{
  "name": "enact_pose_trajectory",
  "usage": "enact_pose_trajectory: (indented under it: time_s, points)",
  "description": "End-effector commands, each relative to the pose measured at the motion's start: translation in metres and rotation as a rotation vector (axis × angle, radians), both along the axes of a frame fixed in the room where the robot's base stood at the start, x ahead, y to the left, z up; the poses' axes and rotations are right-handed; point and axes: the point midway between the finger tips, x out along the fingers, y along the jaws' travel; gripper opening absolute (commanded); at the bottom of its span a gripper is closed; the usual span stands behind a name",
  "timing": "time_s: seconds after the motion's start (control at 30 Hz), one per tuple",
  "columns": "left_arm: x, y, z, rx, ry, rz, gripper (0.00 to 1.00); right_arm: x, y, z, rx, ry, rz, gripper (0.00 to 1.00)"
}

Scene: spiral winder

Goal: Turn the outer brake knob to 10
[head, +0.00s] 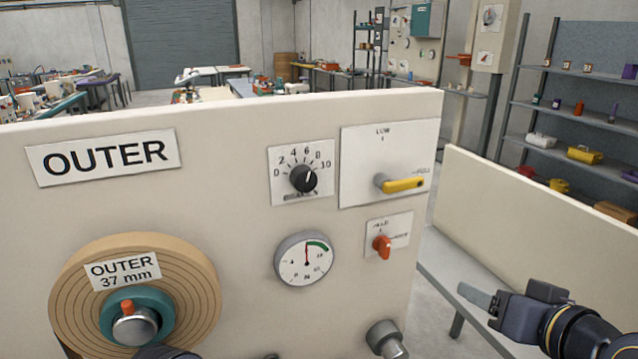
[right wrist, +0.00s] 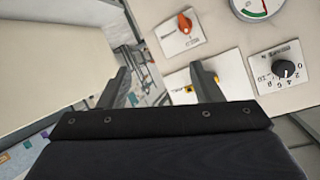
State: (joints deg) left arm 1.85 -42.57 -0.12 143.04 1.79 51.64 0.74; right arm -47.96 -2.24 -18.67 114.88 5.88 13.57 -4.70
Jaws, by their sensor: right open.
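The knob also shows in the right wrist view (right wrist: 284,68), at the right. My right gripper (head: 475,295) is at the lower right in the head view, apart from the knob and empty. The right wrist view shows its two fingers (right wrist: 162,82) spread apart. My left gripper does not show.
Right of the knob are a yellow lever (head: 404,185) and an orange selector (head: 382,247). A round gauge (head: 304,258) sits below. A tape roll (head: 185,285) is at lower left, and a metal knob (head: 386,340) sticks out low. A cream panel (head: 530,225) stands behind my right gripper.

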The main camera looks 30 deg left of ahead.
Motion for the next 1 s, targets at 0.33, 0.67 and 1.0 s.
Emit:
enact_pose_trajectory:
  time_s: [0.33, 0.67, 1.0]
  points:
    - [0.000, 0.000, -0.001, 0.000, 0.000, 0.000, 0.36, -0.024, 0.225, 0.094, 0.023, -0.496, 0.202, 0.59]
    - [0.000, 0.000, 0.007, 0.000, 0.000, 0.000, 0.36, -0.018, 0.270, 0.107, 0.034, -0.561, 0.221, 0.59]
    - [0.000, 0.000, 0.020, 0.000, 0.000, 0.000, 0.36, 0.011, 0.304, 0.107, 0.035, -0.560, 0.223, 0.59]
